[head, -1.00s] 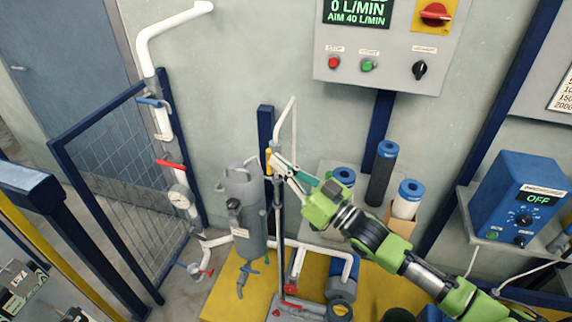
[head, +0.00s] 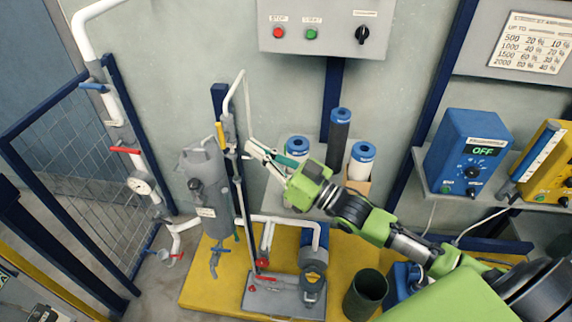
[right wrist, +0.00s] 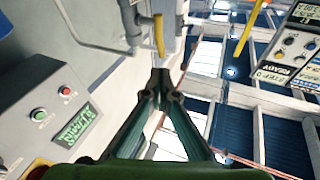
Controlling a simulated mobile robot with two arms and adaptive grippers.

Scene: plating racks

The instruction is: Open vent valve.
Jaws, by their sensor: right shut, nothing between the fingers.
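A small valve with a yellow handle (head: 220,134) sits high on a thin grey pipe beside the grey filter housing (head: 203,180). The yellow handle (right wrist: 159,36) also shows at the top of the right wrist view, roughly in line with the pipe. I cannot read a label that names it as the vent valve. My right gripper (head: 251,147) is shut and empty, a short gap to the right of the handle. In the right wrist view its fingertips (right wrist: 160,82) meet below the handle. My left gripper is not in view.
A red handle (head: 125,150) and a blue handle (head: 92,87) sit on the white pipe at left. A control box (head: 325,30) hangs on the wall above. Blue-capped cartridges (head: 361,160) stand behind my right arm. A blue power unit (head: 465,155) is at right.

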